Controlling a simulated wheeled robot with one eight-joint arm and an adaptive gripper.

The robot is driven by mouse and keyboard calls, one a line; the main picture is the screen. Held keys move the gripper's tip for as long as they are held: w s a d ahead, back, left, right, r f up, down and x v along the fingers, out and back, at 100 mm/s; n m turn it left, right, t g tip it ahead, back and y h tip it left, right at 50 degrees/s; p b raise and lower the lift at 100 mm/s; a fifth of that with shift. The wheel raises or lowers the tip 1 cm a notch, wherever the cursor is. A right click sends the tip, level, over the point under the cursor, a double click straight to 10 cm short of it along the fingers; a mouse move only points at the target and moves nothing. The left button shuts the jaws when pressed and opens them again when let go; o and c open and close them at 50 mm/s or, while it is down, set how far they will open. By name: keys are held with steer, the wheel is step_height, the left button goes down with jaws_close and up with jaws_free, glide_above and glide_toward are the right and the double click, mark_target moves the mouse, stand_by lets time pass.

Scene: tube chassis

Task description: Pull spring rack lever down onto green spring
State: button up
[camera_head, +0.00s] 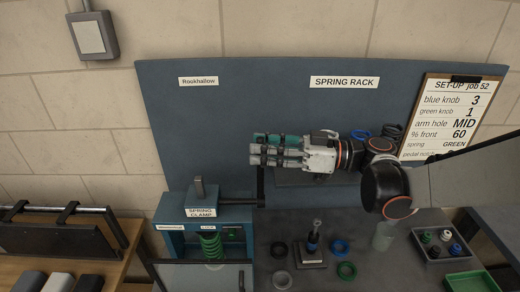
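A green spring (208,245) stands upright in the blue spring clamp housing (172,240) at the lower left. My gripper (265,151) is above and to the right of the clamp, in front of the blue back panel, pointing left and apart from the handle. Grey and green pieces show around its fingers; I cannot tell whether it holds anything. My arm hides part of the rack area.
A set-up clipboard (450,118) hangs at right. Open air lies between my gripper and the clamp.

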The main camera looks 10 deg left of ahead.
steer(key=shift+a, duration=0.55)
jaws_close()
steer(key=shift+s, duration=0.15)
steer(key=shift+s+d+n+b, duration=0.15)
steer(key=shift+s+n+b, duration=0.15)
steer(key=shift+s+n, duration=0.35)
steer(key=s+d+f+n+b, duration=0.1)
steer(key=s+f+n+b, duration=0.1)
steer(key=s+n, duration=0.2)
steer(key=s+d+f+n+g+y+b, duration=0.1)
steer(key=s+f+n+b, duration=0.1)
steer(key=s+n, duration=0.3)
steer(key=shift+s+d+b, duration=0.25)
steer(key=shift+s+b, duration=0.35)
